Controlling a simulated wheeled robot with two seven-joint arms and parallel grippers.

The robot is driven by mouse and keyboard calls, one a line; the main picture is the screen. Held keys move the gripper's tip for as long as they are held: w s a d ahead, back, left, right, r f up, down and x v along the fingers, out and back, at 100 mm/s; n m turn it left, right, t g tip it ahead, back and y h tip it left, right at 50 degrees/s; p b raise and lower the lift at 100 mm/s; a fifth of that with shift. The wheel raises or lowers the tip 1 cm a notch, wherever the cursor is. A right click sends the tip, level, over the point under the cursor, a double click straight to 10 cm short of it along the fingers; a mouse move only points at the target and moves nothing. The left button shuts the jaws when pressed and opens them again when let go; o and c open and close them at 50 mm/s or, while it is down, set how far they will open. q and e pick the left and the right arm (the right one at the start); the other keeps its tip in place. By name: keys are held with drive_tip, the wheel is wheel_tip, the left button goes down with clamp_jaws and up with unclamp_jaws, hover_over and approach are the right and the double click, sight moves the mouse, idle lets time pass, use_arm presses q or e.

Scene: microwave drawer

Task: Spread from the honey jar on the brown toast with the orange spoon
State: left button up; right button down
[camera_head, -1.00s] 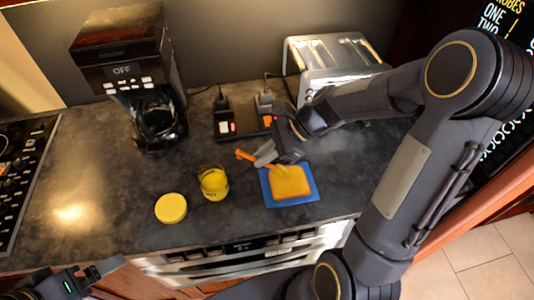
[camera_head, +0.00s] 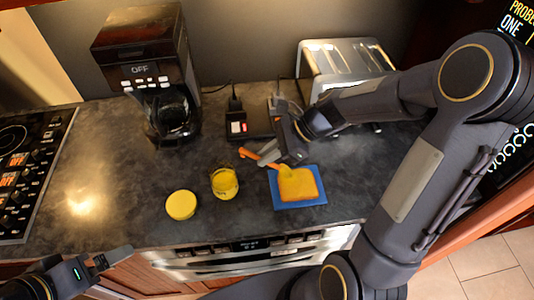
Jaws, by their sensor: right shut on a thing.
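The toast (camera_head: 298,185) lies on a blue square board (camera_head: 313,201) near the front of the counter; its top looks yellow, with a browner edge. My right gripper (camera_head: 279,160) is shut on the orange spoon (camera_head: 249,154). The spoon's handle sticks out to the left, and its other end reaches down to the toast's upper left part; whether it touches is hard to tell. The open honey jar (camera_head: 224,184) stands left of the board. A round yellow lid (camera_head: 181,205) lies left of the jar. My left gripper (camera_head: 114,256) is at the lower left, off the counter, its fingers not clear.
A coffee maker (camera_head: 155,85) stands at the back left and a silver toaster (camera_head: 342,62) at the back right. A black power strip (camera_head: 255,124) with plugs lies between them. A stove (camera_head: 22,170) is at the left. The counter's left middle is clear.

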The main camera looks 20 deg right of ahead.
drive_tip(key=shift+r+p, duration=0.9)
drive_tip(key=shift+r, duration=1.75)
use_arm(q)
wheel_tip(320, 180, up, 2)
drive_tip(key=shift+r, duration=0.1)
